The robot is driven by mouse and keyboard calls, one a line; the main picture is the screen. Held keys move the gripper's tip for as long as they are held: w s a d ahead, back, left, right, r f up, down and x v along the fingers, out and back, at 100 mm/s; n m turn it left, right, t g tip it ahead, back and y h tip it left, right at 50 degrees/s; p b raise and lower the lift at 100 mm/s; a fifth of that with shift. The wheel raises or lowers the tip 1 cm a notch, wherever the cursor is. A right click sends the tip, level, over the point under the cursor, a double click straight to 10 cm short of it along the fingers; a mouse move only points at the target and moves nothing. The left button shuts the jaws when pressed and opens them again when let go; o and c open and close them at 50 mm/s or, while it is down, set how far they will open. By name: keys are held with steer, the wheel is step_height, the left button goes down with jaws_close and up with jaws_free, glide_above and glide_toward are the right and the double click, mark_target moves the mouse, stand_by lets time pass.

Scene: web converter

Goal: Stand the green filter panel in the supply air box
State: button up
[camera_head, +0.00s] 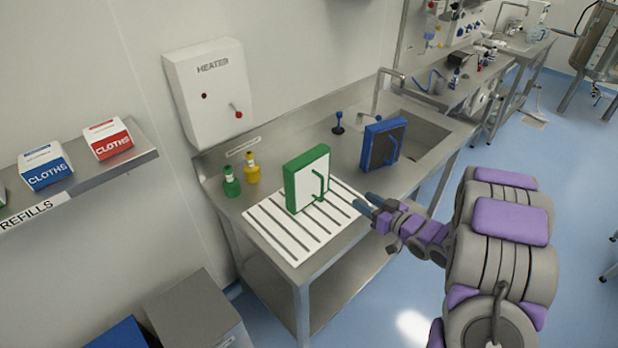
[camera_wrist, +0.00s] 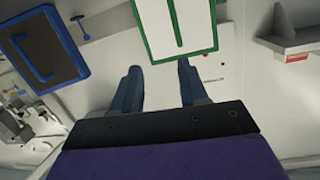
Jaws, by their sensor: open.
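The green filter panel (camera_head: 307,179) has a green frame, a white face and a green handle. It stands upright on the white slatted rack (camera_head: 263,228) on the steel counter. In the wrist view the panel (camera_wrist: 157,28) is ahead of the fingers, at the top of the picture. My gripper (camera_head: 366,204) is open and empty, to the right of the panel and apart from it. Its two fingers (camera_wrist: 159,72) point toward the panel with a clear gap between them. I cannot make out a supply air box in either view.
A blue-framed panel with a dark face (camera_head: 384,144) stands by the sink (camera_head: 425,138). Green (camera_head: 231,182) and yellow (camera_head: 251,168) bottles stand behind the rack at the left. A wall heater (camera_head: 208,95) hangs above. The rack's front part is clear.

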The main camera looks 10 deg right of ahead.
steer(key=s+a+y, duration=0.1)
steer(key=a+y, duration=0.1)
steer(key=b, duration=0.1)
glide_toward(320, 176)
steer(key=shift+t, duration=0.4)
steer(key=x, duration=0.5)
steer(key=shift+w+f, duration=0.15)
steer(key=shift+f, duration=0.15)
steer(key=x, duration=0.1)
steer(key=b+x, duration=0.1)
steer(key=x, duration=0.2)
steer(key=shift+w+a+f, duration=0.1)
steer(key=shift+w+f, duration=0.15)
steer(key=shift+f, duration=0.1)
steer(key=shift+w+a, duration=0.25)
steer(key=shift+a, duration=0.05)
steer(key=shift+d, duration=0.1)
jaws_close()
